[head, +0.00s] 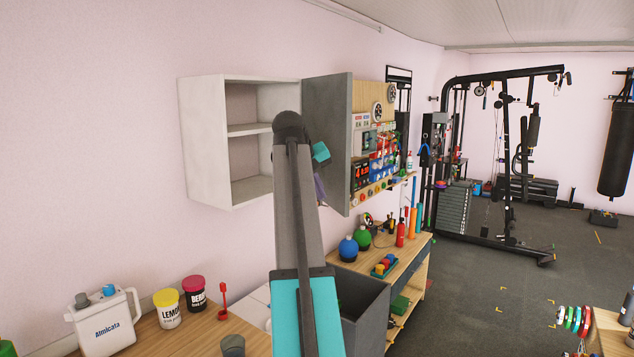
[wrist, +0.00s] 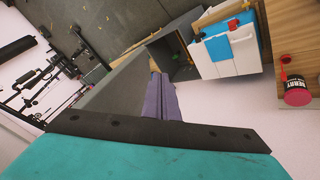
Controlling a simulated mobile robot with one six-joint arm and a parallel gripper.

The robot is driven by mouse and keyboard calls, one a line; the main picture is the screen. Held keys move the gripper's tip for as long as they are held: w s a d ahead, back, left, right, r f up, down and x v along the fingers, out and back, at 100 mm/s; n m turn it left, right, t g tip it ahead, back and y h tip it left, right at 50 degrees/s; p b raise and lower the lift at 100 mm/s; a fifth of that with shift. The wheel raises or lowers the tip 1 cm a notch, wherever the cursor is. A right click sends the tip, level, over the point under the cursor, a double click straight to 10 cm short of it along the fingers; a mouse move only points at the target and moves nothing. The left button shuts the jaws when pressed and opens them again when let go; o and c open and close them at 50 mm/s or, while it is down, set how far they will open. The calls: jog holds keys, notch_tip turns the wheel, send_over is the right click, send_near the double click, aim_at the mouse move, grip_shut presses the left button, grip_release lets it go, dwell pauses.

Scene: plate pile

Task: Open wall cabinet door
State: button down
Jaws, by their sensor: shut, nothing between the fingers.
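The white wall cabinet (head: 204,145) hangs on the pink wall in the head view, with two bare shelf spaces showing. Its grey door (head: 328,135) stands wide open, swung out to the right. My gripper's purple fingers (head: 319,188) show only partly at the door's inner side, with my arm covering the rest. In the wrist view my purple fingers (wrist: 163,98) are together and hold nothing. The grey door panel (wrist: 108,98) lies close beside them on the left; I cannot tell whether they touch it. The door's handle is not visible.
Below stands a wooden counter (head: 150,335) with a white jug (head: 105,322), a yellow-lidded jar (head: 168,308) and a red-lidded jar (head: 195,293). A dark open bin (head: 362,305) stands right of my arm. Gym equipment is farther back; open floor (head: 480,290) lies to the right.

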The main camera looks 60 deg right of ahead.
aim_at(341, 208)
jog(key=shift+s+d+f+p, duration=0.3)
jog(key=shift+d+f+p, duration=0.35)
jog(key=shift+d, duration=0.4)
jog(key=shift+s+d+f+p, duration=0.35)
jog(key=shift+d+f+p, duration=0.25)
jog(key=shift+d, duration=0.5)
jog(key=shift+s+d+f+p, duration=0.3)
jog(key=shift+d+f+p, duration=0.15)
jog(key=shift+d+f, duration=0.5)
jog(key=shift+r, duration=0.15)
jog(key=shift+d, duration=0.3)
jog(key=shift+a, duration=0.15)
